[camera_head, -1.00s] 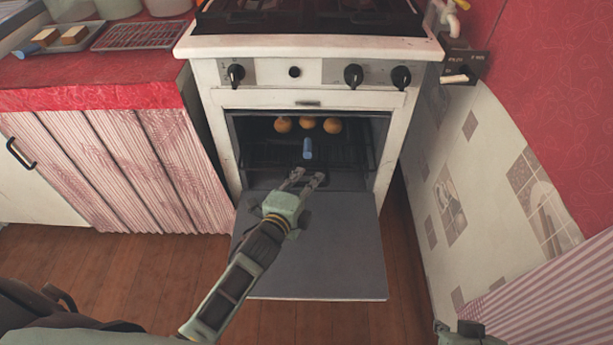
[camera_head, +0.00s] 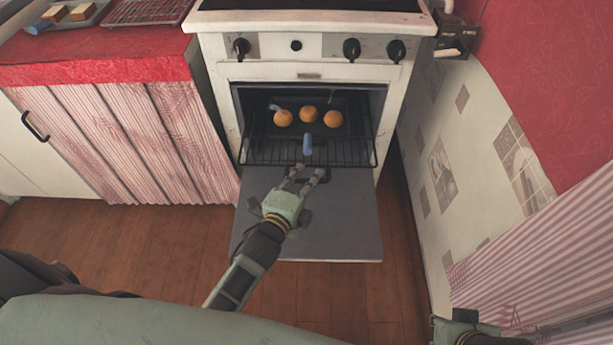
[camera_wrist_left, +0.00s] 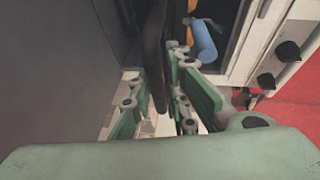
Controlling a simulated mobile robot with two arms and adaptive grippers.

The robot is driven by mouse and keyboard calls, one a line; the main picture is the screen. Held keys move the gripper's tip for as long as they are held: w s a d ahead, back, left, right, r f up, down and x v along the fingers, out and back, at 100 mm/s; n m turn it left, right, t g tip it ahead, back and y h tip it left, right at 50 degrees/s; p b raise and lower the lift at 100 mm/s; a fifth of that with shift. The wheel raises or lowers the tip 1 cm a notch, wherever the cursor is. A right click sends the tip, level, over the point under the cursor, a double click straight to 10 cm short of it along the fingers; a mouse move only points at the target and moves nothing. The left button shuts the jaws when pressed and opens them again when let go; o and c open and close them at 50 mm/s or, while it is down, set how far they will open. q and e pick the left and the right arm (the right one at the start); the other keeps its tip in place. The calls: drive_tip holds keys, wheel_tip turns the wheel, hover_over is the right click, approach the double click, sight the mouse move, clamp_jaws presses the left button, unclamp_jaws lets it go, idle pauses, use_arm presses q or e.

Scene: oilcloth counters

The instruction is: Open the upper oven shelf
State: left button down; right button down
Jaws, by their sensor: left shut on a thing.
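The white oven (camera_head: 222,110) has its grey door (camera_head: 340,215) folded down. The upper oven shelf, a dark wire rack (camera_head: 350,154), is partly slid out over the door. A dark tray with several round orange-brown buns (camera_head: 333,118) sits on it. In the left wrist view a dark bar (camera_wrist_left: 154,50) runs between the fingers. Only a small part of my right gripper shows at the bottom right of the head view; its fingers are hidden.
A blue cylindrical handle (camera_head: 307,145) stands out over the rack's front, just beyond my left fingertips. A curtained counter (camera_head: 120,125) is left of the oven, and a tiled wall (camera_head: 440,170) is close on the right. The wooden floor (camera_head: 140,240) is clear.

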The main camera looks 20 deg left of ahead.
use_arm(q)
drive_tip(key=c, duration=1.8)
unclamp_jaws()
drive_tip(key=shift+s+f, duration=0.1)
drive_tip(key=shift+f, duration=0.4)
drive_tip(key=shift+r, duration=0.1)
drive_tip(key=shift+r, duration=0.1)
drive_tip(key=v, duration=1.2)
